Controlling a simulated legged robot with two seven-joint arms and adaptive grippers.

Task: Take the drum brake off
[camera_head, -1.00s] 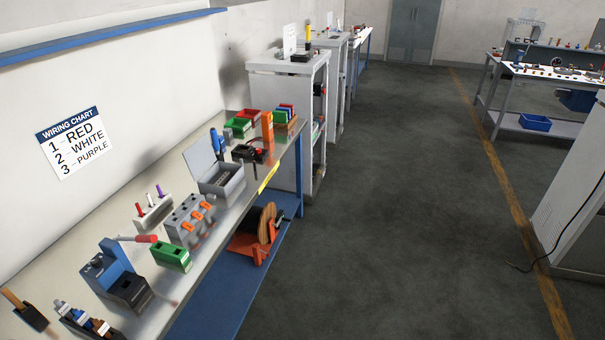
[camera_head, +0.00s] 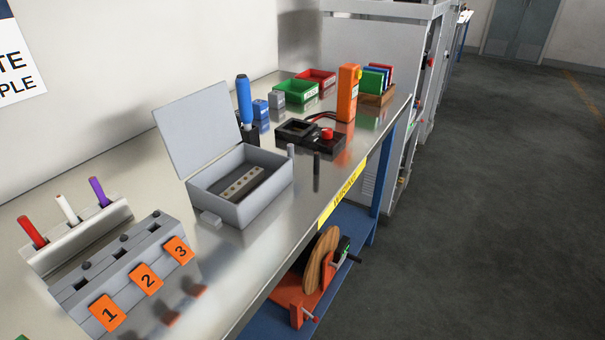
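A cable drum with a round wooden flange (camera_head: 321,262) sits in an orange stand (camera_head: 297,304) on the blue lower shelf under the bench. A dark part with a small green spot (camera_head: 343,249) and a dark rod shows at the drum's right side. I cannot tell whether this is the drum brake or whether it is on or off. The bench top hides the drum's left side. Neither of my grippers is in view.
A yellow label (camera_head: 342,194) marks the bench's front edge. The floor (camera_head: 460,220) to the right is clear.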

